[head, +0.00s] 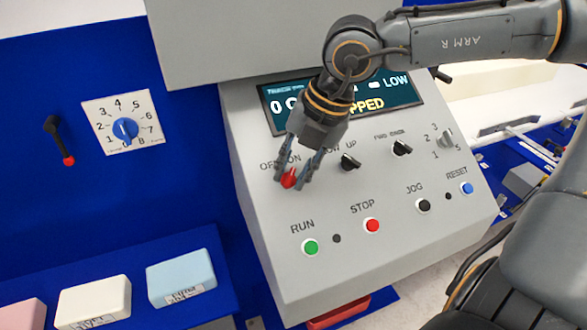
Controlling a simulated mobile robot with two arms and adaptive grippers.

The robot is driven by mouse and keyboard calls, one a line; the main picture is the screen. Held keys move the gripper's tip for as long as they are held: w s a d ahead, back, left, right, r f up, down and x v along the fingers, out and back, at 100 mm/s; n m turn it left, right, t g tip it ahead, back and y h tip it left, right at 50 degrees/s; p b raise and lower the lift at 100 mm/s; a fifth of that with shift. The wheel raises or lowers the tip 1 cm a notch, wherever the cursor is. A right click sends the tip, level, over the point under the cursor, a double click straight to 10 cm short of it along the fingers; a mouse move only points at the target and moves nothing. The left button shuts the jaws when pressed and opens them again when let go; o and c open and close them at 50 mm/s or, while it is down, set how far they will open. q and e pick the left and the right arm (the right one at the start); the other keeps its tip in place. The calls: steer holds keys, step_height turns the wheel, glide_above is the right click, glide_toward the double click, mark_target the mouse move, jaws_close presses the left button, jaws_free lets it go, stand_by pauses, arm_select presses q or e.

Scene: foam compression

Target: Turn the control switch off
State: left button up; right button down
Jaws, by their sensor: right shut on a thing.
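The control switch (289,178) is a small red knob at the upper left of the sloped grey control panel (410,260), below its OFF and ON labels. My right gripper (292,180) reaches down from above and is shut on this red knob, one finger on each side. The fingers and wrist hide part of the labels, so I cannot tell exactly which way the knob points. The display (400,95) above is partly covered by my wrist and shows LOW and the end of a word, "PPED". My left gripper is not in the picture.
A green RUN button (310,247), red STOP button (372,225), black JOG button (423,206) and blue RESET button (466,188) line the panel's lower part. Black knobs (350,161) sit right of my gripper. A blue dial (125,129) and red-tipped lever (60,142) are left.

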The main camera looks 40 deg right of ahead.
steer(key=n+g+h+b, duration=0.1)
steer(key=n+b, duration=0.2)
steer(key=shift+w+a+f+b, duration=0.1)
steer(key=shift+w+f+b, duration=0.05)
steer(key=shift+b, duration=0.2)
steer(key=n+h+b, duration=0.1)
steer(key=n, duration=0.1)
steer(key=n+h+b, duration=0.1)
steer(key=n+b, duration=0.1)
steer(key=n, duration=0.1)
steer(key=shift+a+g+b, duration=0.2)
steer(key=shift+g+b, duration=0.1)
steer(key=shift+g, duration=0.1)
steer(key=n+h+b, duration=0.1)
steer(key=n, duration=0.2)
steer(key=shift+a+h+b, duration=0.15)
steer(key=shift+h+b, duration=0.2)
steer(key=shift+h, duration=0.05)
steer(key=shift+a+n+h+b, duration=0.1)
steer(key=shift+n+h+b, duration=0.45)
steer(key=shift+n, duration=0.85)
steer(key=shift+r+t, duration=0.2)
steer(key=shift+t, duration=0.1)
steer(key=c, duration=1.4)
jaws_free()
steer(key=shift+c, duration=0.2)
